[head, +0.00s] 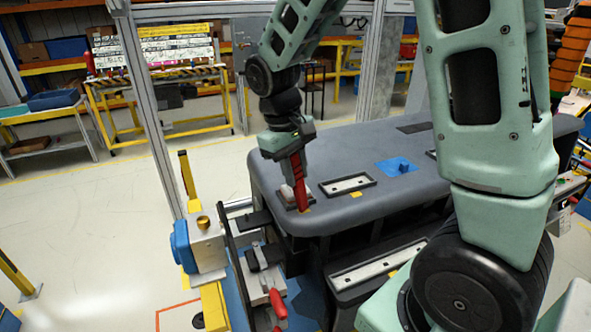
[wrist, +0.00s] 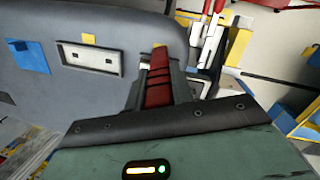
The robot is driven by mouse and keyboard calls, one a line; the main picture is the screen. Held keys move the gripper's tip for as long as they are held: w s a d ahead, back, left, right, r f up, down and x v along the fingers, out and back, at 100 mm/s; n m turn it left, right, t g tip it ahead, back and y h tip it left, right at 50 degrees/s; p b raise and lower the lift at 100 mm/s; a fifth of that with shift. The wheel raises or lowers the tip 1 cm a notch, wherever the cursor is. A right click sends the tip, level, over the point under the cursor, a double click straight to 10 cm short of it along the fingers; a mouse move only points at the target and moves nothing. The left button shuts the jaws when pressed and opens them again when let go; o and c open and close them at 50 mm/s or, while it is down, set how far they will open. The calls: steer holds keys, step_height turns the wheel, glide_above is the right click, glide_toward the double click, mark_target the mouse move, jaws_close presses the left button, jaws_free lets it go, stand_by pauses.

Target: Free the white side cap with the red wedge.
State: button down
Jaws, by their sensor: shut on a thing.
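My gripper (head: 292,160) is above the near left corner of the grey dashboard module (head: 330,215), pointing down. It is shut on the red wedge (head: 300,186), whose narrow end points down to the module's top. The white side cap (head: 286,192) sits at that corner, just left of the wedge. I cannot tell whether the wedge tip touches it. In the wrist view the red wedge (wrist: 158,88) runs out between the fingers toward the module's edge. The cap is mostly hidden there behind the gripper.
A white plate in a dark frame (head: 347,184) and a blue piece (head: 398,166) are on the module's top. A fixture with red-handled clamps (head: 277,302) and a white and blue block (head: 200,245) stands at the near left.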

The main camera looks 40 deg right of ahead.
mark_target(295, 154)
steer(key=shift+s+f, duration=0.1)
steer(key=shift+f, duration=0.05)
steer(key=shift+r+p, duration=3.15)
steer(key=shift+r, duration=0.5)
steer(key=shift+f, duration=0.1)
